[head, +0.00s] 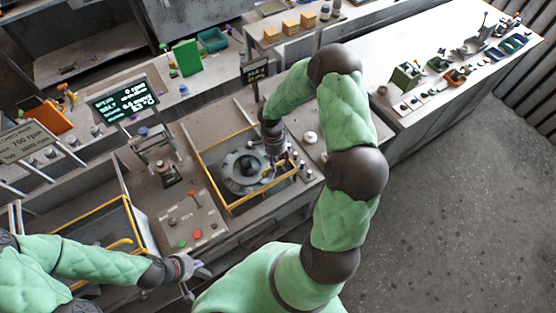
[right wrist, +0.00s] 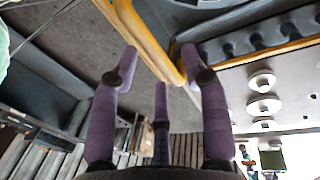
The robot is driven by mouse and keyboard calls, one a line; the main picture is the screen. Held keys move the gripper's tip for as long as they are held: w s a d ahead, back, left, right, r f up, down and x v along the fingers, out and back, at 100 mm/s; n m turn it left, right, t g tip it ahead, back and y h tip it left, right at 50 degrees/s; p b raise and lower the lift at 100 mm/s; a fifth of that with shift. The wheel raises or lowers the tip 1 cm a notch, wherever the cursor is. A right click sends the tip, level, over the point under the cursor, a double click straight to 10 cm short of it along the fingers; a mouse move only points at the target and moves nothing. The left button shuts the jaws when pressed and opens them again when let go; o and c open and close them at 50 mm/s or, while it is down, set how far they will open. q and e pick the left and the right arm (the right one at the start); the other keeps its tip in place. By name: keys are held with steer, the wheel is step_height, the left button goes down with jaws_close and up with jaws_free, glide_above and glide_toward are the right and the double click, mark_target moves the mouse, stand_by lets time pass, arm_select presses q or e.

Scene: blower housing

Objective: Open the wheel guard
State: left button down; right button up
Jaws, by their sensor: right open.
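The wheel guard is a yellow-edged frame (head: 203,167) that lies around the dark round wheel (head: 246,170) in the middle of the bench in the head view. My right gripper (head: 273,150) is over the frame's right part, close to the wheel. In the right wrist view a yellow bar (right wrist: 147,42) reaches between the spread purple fingers of my right gripper (right wrist: 158,65); I cannot tell whether they touch it. The gripper is open. My left gripper (head: 192,279) is low in the head view, away from this guard, with its fingers apart.
Another yellow-edged frame (head: 92,212) stands to the left. Between them is a panel (head: 192,222) with red and green buttons. A lit display (head: 125,99) stands behind. Knobs (head: 310,137) line the bench to the right. Open floor (head: 450,200) lies at the right.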

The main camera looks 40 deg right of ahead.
steer(key=shift+c, duration=0.3)
jaws_close()
steer(key=shift+w, duration=0.1)
